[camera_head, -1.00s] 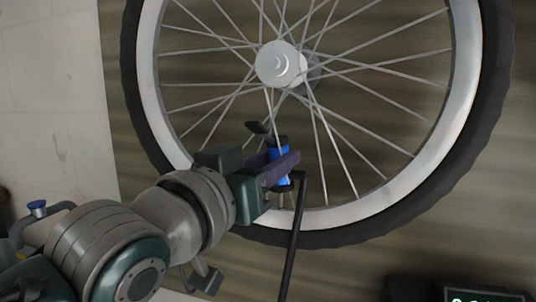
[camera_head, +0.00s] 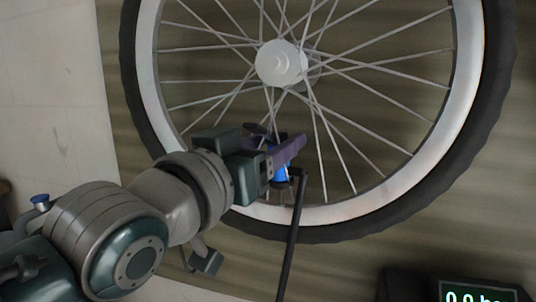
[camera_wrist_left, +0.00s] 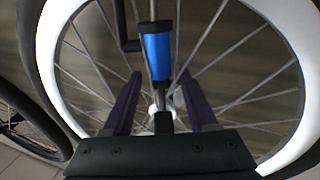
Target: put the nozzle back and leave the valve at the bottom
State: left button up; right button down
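The blue and black nozzle (camera_head: 281,174) is at the inner edge of the wheel's rim, at the bottom of the wheel in the head view. A black hose (camera_head: 293,235) runs down from beside it. My left gripper (camera_head: 288,150) reaches in over the nozzle and hides its upper part. In the left wrist view, the nozzle's blue body (camera_wrist_left: 157,55) lies between and beyond the two purple fingers (camera_wrist_left: 160,76), with gaps on both sides. The gripper is open. The valve itself cannot be made out. My right gripper is not in view.
The spoked wheel (camera_head: 469,95) with its white rim and black tyre fills the middle. Thin spokes surround the gripper and the pale hub (camera_head: 283,63) is above it. A dark box with a lit display (camera_head: 480,296) is at the bottom right. Another wheel (camera_wrist_left: 25,125) shows at left in the wrist view.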

pick_arm(q)
jog(key=shift+o, duration=0.5)
